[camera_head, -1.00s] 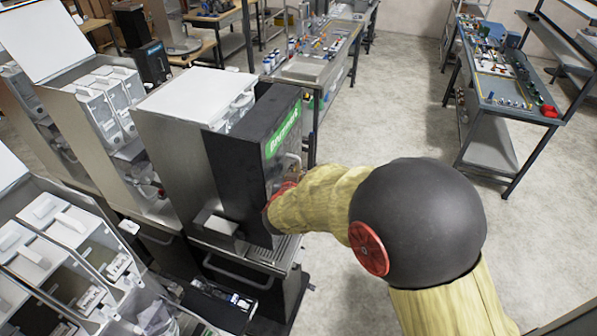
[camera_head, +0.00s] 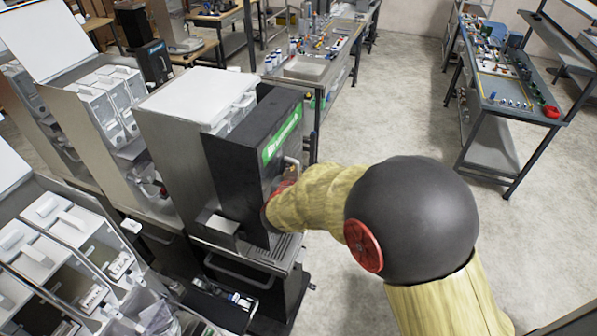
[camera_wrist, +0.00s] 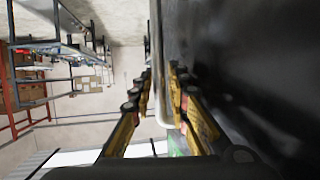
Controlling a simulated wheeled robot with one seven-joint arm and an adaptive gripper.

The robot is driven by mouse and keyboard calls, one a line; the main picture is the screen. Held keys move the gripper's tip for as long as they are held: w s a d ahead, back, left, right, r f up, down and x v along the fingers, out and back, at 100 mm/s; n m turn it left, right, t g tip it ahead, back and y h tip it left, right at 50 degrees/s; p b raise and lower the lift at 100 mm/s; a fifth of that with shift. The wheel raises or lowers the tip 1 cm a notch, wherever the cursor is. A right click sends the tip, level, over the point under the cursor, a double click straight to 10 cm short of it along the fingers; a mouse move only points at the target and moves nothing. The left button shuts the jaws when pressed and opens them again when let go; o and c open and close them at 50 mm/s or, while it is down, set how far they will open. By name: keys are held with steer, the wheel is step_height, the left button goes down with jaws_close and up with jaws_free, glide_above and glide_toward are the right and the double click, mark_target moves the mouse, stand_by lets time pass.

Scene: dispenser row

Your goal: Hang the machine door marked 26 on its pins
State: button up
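The machine door (camera_head: 240,172) is a tall black panel with a green label strip, upright at the front of a grey steel dispenser (camera_head: 170,150). The number 26 cannot be read. My gripper is mostly hidden behind my yellow arm in the head view, at the door's outer face. In the wrist view my gripper (camera_wrist: 159,85) has its yellow-and-black fingers on both sides of the silver bar handle (camera_wrist: 157,60), closed on it. The door's dark face (camera_wrist: 240,60) fills the right of that view. The hinge pins are hidden, and I cannot tell whether the door sits on them.
Dispensers with clear bins (camera_head: 60,235) stand at left. A drip tray (camera_head: 283,250) lies below the door. A workbench (camera_head: 505,95) stands at right and another bench (camera_head: 315,60) behind. The floor (camera_head: 400,110) between them is clear.

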steer(key=o, duration=0.3)
steer(key=shift+s+d+f, duration=0.1)
steer(key=v, duration=1.2)
stand_by(0.3)
steer(key=s+d+f+g+b, duration=0.2)
steer(key=s+d+f+b, duration=0.4)
steer(key=s+b, duration=0.3)
steer(key=s+d+f+n+g+y+b, duration=0.1)
steer(key=s+d+f+g+b, duration=0.2)
steer(key=s+d+f+b, duration=0.3)
steer(key=s+d+f+n+g+y+b, duration=0.1)
steer(key=s+d+f+g+b, duration=0.1)
steer(key=s+d+f+b, duration=0.4)
steer(key=s+d+b, duration=0.4)
steer(key=s+b, duration=0.1)
steer(key=s, duration=0.1)
steer(key=shift+g+b, duration=0.4)
